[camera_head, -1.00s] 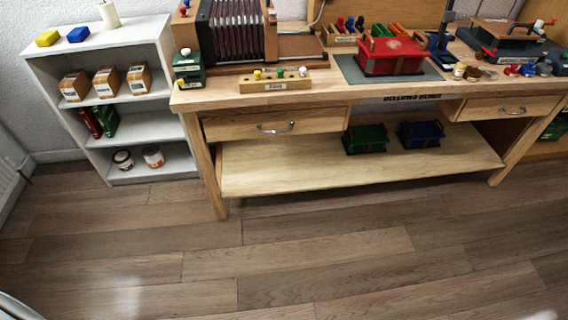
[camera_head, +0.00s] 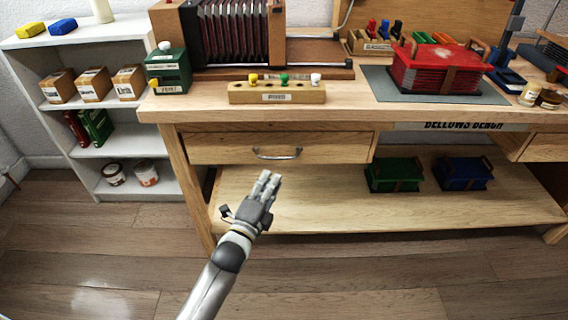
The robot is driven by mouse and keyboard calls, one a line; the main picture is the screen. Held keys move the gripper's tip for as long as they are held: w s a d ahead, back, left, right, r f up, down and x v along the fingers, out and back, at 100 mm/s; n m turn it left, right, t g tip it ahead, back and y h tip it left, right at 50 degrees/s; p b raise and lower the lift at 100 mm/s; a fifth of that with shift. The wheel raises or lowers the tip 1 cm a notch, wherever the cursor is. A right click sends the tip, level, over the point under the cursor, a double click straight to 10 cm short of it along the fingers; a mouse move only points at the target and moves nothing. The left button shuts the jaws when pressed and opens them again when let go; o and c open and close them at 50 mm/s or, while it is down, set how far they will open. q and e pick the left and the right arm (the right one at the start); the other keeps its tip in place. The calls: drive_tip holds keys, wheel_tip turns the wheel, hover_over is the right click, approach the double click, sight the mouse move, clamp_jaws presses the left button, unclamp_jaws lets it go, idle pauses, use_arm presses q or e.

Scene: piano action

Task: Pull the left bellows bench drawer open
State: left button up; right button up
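The left bellows bench drawer (camera_head: 335,149) is a wooden front under the bench top, and it looks closed. Its curved metal handle (camera_head: 277,153) is in the middle of the front. My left gripper (camera_head: 269,179) is in front of the bench, just below the handle in the picture, with its fingers pointing up toward it. It appears apart from the handle, and nothing shows between its fingers. The gap between its fingertips is too small to judge. My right gripper is not in view.
The bellows bench top (camera_head: 205,103) holds a peg block (camera_head: 278,97), a large dark bellows (camera_head: 236,35) and a red bellows (camera_head: 437,70). Green (camera_head: 394,175) and blue (camera_head: 463,174) bellows sit on the lower shelf. A white shelf unit (camera_head: 125,146) stands left. Floor in front is clear.

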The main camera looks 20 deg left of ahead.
sight(284, 158)
use_arm(q)
drive_tip(key=shift+w+d+r+b, duration=0.1)
drive_tip(key=shift+w+d+b, duration=0.2)
drive_tip(key=shift+w, duration=1.4)
drive_tip(key=shift+w+d+r+b, duration=0.15)
drive_tip(key=shift+w+b, duration=0.2)
drive_tip(key=shift+w, duration=1.35)
drive_tip(key=shift+w+d+r+b, duration=0.15)
drive_tip(key=shift+w+b, duration=0.2)
drive_tip(key=shift+w, duration=1.35)
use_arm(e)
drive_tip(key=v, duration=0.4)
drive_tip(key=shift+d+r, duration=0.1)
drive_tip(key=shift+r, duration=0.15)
use_arm(q)
clamp_jaws()
